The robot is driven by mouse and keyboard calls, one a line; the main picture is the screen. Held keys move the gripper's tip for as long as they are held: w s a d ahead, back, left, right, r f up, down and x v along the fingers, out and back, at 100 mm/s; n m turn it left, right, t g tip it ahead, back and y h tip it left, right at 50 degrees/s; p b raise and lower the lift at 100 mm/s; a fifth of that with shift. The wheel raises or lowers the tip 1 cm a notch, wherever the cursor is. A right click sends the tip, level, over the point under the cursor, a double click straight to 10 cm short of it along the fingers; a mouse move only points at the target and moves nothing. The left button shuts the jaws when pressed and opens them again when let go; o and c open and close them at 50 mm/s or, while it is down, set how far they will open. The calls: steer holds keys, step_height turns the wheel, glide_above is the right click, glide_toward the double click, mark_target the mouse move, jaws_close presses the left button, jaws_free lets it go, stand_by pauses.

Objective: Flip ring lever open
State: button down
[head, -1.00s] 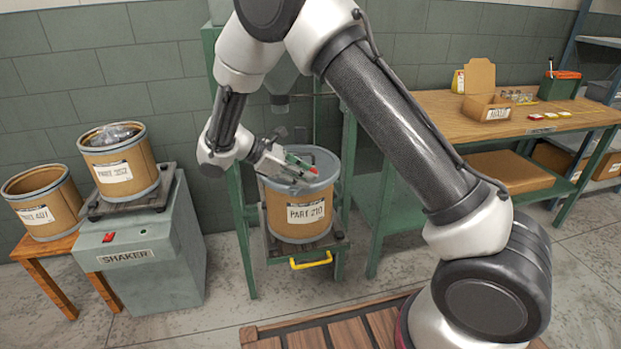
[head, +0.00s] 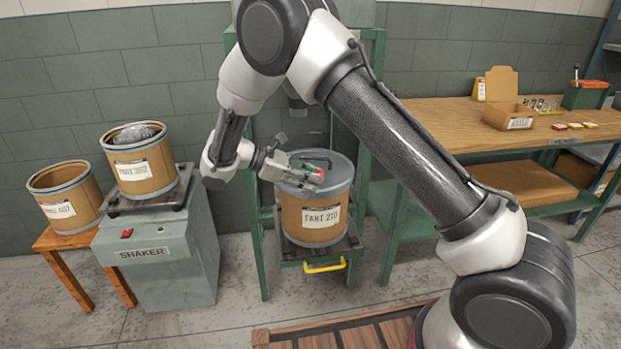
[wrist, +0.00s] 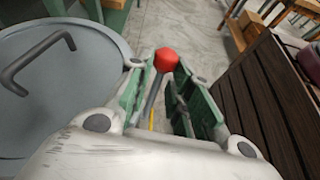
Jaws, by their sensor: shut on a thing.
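The ring lever is a thin grey rod with a red knob (wrist: 166,60); the knob also shows at my gripper's tip in the head view. My gripper (wrist: 160,92) is shut on the lever, with the rod between its green-padded fingers and the knob at their far end. The PART 210 drum (head: 315,217) is brown with a grey rim and stands upright under the gripper. Its grey lid (wrist: 70,115), with a dark bar handle (wrist: 38,62), lies to the left in the wrist view. The lever's base is hidden by the gripper.
A green frame (head: 258,240) surrounds the drum's platform, with a yellow handle (head: 325,266) in front. A grey shaker (head: 160,265) bearing a drum stands left. A workbench (head: 440,120) stands right. A slatted wooden platform (head: 340,335) is at the near floor.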

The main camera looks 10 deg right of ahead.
stand_by(0.7)
steer(key=c, duration=1.6)
jaws_free()
steer(key=shift+a, duration=0.1)
steer(key=v, duration=1.1)
steer(key=shift+a+r, duration=0.25)
steer(key=shift+a, duration=0.1)
